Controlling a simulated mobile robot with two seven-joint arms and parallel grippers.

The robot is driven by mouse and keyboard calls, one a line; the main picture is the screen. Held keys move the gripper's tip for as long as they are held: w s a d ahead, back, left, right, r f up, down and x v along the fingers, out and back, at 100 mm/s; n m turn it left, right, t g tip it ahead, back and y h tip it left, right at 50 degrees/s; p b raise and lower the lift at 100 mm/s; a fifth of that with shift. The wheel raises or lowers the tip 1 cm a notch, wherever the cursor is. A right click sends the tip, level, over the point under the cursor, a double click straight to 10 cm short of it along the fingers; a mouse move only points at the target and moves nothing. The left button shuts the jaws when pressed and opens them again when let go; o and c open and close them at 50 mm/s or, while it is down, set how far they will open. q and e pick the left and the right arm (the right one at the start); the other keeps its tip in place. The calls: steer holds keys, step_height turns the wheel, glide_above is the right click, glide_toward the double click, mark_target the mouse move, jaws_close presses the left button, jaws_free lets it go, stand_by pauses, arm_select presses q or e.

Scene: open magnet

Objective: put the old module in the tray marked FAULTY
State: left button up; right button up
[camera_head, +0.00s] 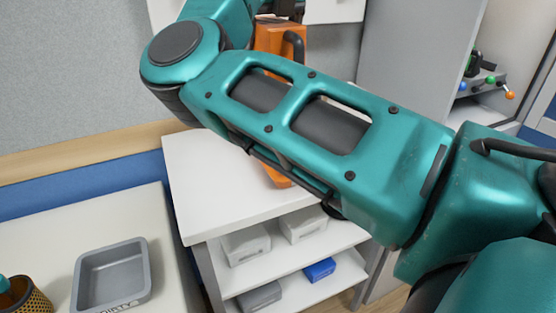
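A grey open tray (78,283) sits on the pale table at the lower left and looks empty. No module that I can name for sure as the old one is in view. My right arm crosses the picture from the lower right to the upper left and hides much of the middle. Its gripper does not show. My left gripper does not show either.
A white shelf unit (205,185) holds pale boxes (302,224), a grey box (260,297) and a blue box (320,270). An orange object (268,38) stands behind my arm, partly hidden. A mesh basket (36,301) is beside the tray. Coloured knobs (510,95) show far right.

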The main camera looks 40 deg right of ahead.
steer(key=shift+d+r+b, duration=0.7)
steer(key=shift+d+r, duration=0.1)
steer(key=shift+d, duration=0.2)
steer(key=shift+f+b, duration=1.35)
steer(key=shift+f, duration=8.45)
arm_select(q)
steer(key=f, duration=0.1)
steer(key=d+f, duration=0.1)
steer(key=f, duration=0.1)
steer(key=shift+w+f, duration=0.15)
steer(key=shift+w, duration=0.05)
arm_select(e)
steer(key=shift+f, duration=0.2)
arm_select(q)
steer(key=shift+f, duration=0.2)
arm_select(e)
steer(key=o, duration=1.2)
steer(key=shift+o, duration=0.2)
steer(key=shift+r, duration=0.1)
